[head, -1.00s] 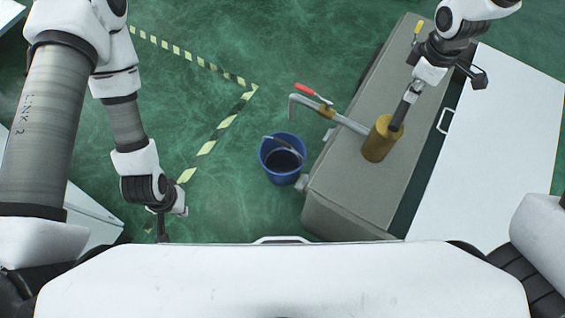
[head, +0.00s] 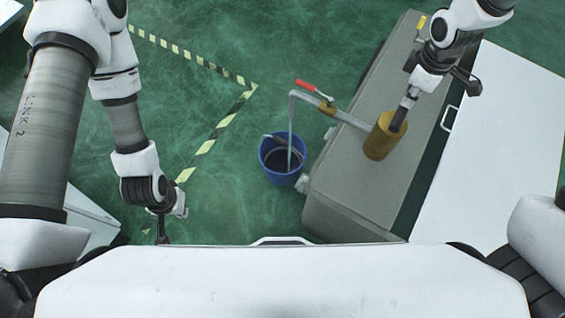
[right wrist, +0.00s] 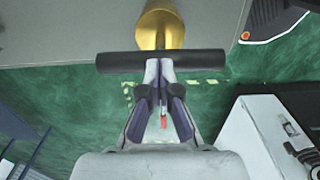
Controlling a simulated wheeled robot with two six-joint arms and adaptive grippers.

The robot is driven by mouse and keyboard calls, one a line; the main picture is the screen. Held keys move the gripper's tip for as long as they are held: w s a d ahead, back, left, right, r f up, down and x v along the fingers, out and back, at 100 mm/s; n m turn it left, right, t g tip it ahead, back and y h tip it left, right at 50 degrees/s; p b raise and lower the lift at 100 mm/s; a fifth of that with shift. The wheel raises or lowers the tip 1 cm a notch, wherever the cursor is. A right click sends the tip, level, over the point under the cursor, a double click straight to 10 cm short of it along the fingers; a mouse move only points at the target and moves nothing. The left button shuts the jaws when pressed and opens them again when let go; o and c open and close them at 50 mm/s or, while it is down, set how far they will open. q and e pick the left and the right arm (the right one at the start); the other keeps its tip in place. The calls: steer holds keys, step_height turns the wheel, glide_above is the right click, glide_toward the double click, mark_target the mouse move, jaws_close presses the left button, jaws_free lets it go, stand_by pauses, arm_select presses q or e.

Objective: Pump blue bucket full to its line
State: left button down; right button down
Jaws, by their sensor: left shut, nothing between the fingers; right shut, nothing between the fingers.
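The blue bucket (head: 265,162) stands upright on the floor below the pump's spout (head: 293,97). A pale stream of water (head: 291,135) falls from the spout into it. Dark water shows inside; I cannot make out the line. The brass pump body (head: 379,146) sits on a grey tank and also shows in the right wrist view (right wrist: 160,27). My right gripper (head: 407,101) is shut with its fingertips at the black pump crossbar (right wrist: 115,62), not gripping it. My left gripper (head: 162,238) is shut and empty, low at the left, away from the bucket.
The grey tank (head: 350,190) stands right of the bucket. A red lever (head: 306,86) sits on the spout pipe. A white panel with a handle (head: 490,150) lies further right. Yellow-black floor tape (head: 225,122) runs left of the bucket; the green floor there is clear.

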mark_target(403, 110)
steer(key=shift+f+b, duration=1.35)
steer(key=shift+f, duration=1.15)
steer(key=shift+r, duration=0.1)
step_height(403, 110, up, 13)
steer(key=p, duration=1.3)
